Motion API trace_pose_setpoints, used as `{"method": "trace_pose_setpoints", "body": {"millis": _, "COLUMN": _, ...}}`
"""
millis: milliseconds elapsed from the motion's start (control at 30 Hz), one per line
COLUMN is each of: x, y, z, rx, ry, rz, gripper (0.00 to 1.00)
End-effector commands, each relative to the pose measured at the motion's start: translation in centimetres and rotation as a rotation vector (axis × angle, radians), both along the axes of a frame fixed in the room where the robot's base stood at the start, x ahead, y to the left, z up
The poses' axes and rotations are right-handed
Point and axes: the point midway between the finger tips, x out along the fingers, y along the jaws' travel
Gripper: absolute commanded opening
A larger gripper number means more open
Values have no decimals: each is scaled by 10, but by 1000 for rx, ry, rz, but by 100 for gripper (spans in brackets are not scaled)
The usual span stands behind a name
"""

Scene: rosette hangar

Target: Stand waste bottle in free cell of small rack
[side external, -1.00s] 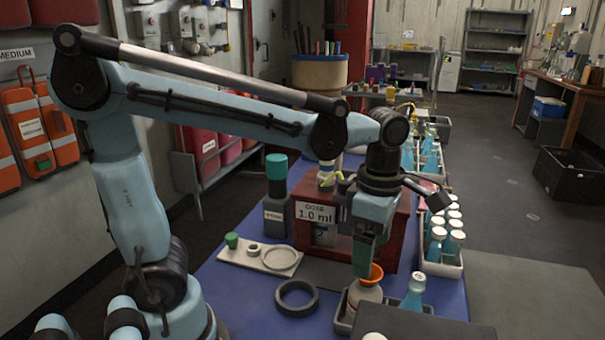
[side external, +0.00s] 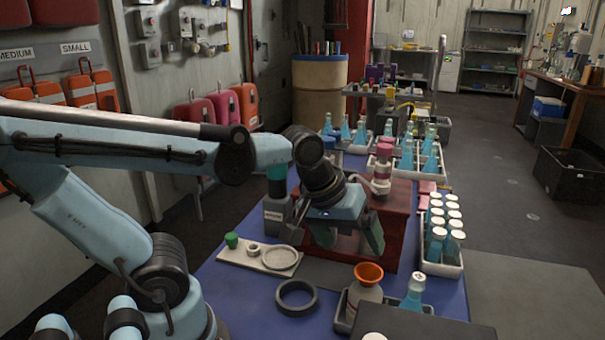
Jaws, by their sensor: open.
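A pale grey bottle with an orange funnel-shaped top (side external: 367,282), which looks like the waste bottle, stands upright in the left part of a small dark rack (side external: 340,322) at the bottom of the side view. A blue flask with a white cap (side external: 413,294) is to its right in the same rack. The rack's front and the bases of both are hidden behind a dark panel. My gripper (side external: 347,238) is open and empty, tilted downward in front of the red dosing stand, above and left of the bottle and apart from it.
The red stand (side external: 398,228) is close behind my gripper. A black ring (side external: 296,297) lies on the blue mat, beside a pale plate (side external: 232,257) with small parts. A white rack of capped bottles (side external: 428,265) stands right. The mat's front left is clear.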

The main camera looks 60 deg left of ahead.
Motion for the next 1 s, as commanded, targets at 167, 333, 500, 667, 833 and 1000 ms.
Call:
{"method": "trace_pose_setpoints", "body": {"millis": 167, "x": -5, "y": 8, "z": -7, "rx": 185, "ry": -109, "rz": -315, "gripper": 91}}
{"method": "trace_pose_setpoints", "body": {"millis": 333, "x": -7, "y": 12, "z": -10, "rx": 298, "ry": -161, "rz": -476, "gripper": 91}}
{"method": "trace_pose_setpoints", "body": {"millis": 500, "x": -7, "y": 13, "z": -11, "rx": 331, "ry": -173, "rz": -522, "gripper": 91}}
{"method": "trace_pose_setpoints", "body": {"millis": 667, "x": -7, "y": 13, "z": -11, "rx": 331, "ry": -172, "rz": -522, "gripper": 91}}
{"method": "trace_pose_setpoints", "body": {"millis": 833, "x": -7, "y": 13, "z": -11, "rx": 330, "ry": -172, "rz": -521, "gripper": 91}}
{"method": "trace_pose_setpoints", "body": {"millis": 1000, "x": -7, "y": 13, "z": -11, "rx": 330, "ry": -171, "rz": -522, "gripper": 91}}
